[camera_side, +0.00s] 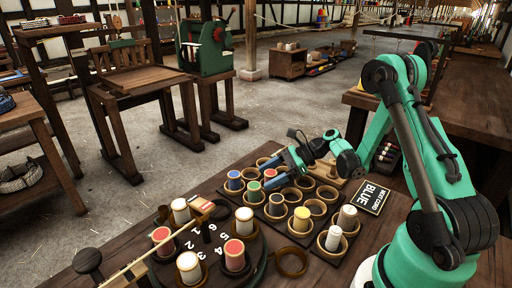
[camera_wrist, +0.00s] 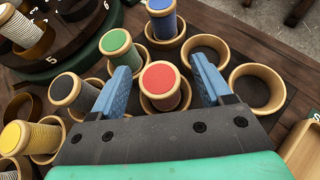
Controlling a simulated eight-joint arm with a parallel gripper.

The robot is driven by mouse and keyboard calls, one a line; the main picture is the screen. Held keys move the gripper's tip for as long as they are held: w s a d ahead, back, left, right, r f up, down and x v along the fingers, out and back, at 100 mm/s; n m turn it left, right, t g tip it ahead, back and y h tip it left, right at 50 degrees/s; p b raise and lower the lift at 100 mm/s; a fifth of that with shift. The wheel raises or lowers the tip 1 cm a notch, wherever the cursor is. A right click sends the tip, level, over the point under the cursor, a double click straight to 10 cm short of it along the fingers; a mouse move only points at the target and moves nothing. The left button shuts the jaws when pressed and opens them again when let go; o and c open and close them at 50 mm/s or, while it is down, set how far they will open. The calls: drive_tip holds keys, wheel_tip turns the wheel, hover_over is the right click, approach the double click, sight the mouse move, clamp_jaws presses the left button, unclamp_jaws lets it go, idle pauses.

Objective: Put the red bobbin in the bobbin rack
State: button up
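The red bobbin (camera_wrist: 160,78) stands upright in a wooden ring cup, its red top facing the wrist camera. It also shows in the side view (camera_side: 270,173), partly hidden by the fingers. The bobbin rack (camera_side: 236,189) is a dark board with rows of wooden ring cups on the table. My gripper (camera_wrist: 163,86) is open, its blue fingers on either side of the red bobbin with a visible gap at each side. In the side view my gripper (camera_side: 272,171) reaches down over the rack from the right. The bobbin's lower end is hidden in the cup.
A blue bobbin (camera_wrist: 162,20), a green bobbin (camera_wrist: 117,44) and a dark-topped bobbin (camera_wrist: 66,90) stand close by. Empty cups (camera_wrist: 257,88) lie to the right. A numbered turntable (camera_side: 207,262) with more bobbins stands left. A sign (camera_side: 370,198) reads "NEXT CORD BLUE".

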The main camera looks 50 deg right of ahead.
drive_tip(key=shift+r, duration=0.2)
drive_tip(key=v, duration=1.1)
drive_tip(key=shift+s+d+r, duration=0.15)
drive_tip(key=shift+s+d, duration=0.05)
drive_tip(key=shift+s, duration=0.05)
drive_tip(key=a+r+n+g+h, duration=0.1)
drive_tip(key=a+n+h, duration=0.1)
drive_tip(key=a+n, duration=0.2)
drive_tip(key=w+a+r+n+g+h, duration=0.1)
drive_tip(key=a+n+h, duration=0.1)
drive_tip(key=a+n, duration=0.3)
drive_tip(key=a+r+n+g+h, duration=0.1)
drive_tip(key=a+r+n+h, duration=0.1)
drive_tip(key=a+n, duration=0.3)
drive_tip(key=shift+w+r+n+h, duration=0.15)
drive_tip(key=shift+n+h, duration=0.35)
drive_tip(key=shift+n, duration=0.6)
drive_tip(key=a+n, duration=0.1)
drive_tip(key=n, duration=0.2)
drive_tip(key=s+a+r+n+t+h, duration=0.1)
drive_tip(key=n, duration=0.2)
drive_tip(key=a+n+t+h, duration=0.1)
drive_tip(key=n, duration=0.2)
drive_tip(key=shift+s+a+r+n, duration=0.15)
drive_tip(key=shift+s+a+n, duration=0.25)
